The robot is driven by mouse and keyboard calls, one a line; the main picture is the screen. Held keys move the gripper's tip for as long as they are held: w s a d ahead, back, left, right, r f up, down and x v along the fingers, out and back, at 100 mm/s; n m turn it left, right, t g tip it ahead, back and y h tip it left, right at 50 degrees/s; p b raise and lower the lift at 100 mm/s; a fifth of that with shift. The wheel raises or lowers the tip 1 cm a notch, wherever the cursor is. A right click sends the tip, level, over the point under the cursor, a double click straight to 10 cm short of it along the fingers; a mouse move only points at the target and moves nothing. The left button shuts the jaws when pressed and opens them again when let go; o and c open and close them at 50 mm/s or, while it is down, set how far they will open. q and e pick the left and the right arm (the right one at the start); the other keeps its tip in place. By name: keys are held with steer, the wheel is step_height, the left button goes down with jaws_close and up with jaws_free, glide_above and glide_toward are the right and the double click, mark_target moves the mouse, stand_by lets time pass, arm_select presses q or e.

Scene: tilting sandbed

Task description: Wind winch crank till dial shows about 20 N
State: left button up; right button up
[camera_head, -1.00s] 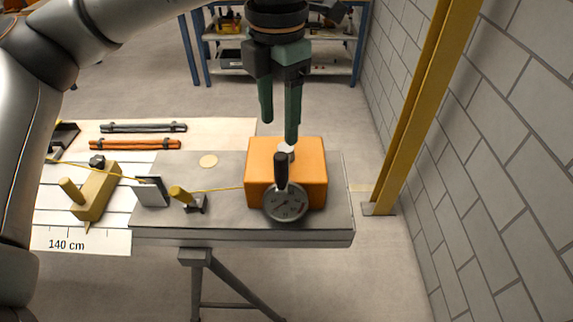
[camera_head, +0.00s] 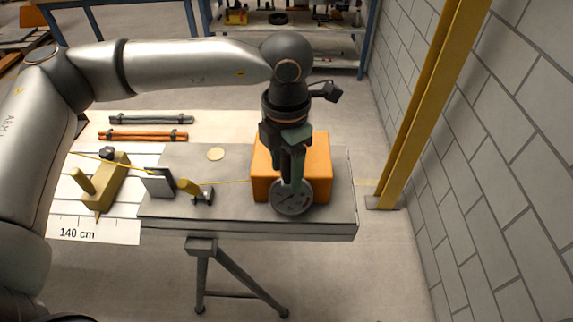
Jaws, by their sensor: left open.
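The winch is an orange box (camera_head: 320,170) on the grey end of the table. A round dial (camera_head: 292,199) is on its front; its reading is too small to tell. My left gripper (camera_head: 291,178) points down in front of the box, just above the dial, with its jaws open. Its fingers hide the black crank handle, so I cannot tell whether they touch it or stand around it. A thin yellow cord (camera_head: 228,182) runs left from the box. My right gripper is not in view.
A yellow column (camera_head: 430,110) and block wall (camera_head: 500,150) bound the right.

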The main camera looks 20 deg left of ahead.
arm_select(q)
jaws_close()
stand_by(0.4)
steer(key=shift+r, duration=0.1)
stand_by(0.8)
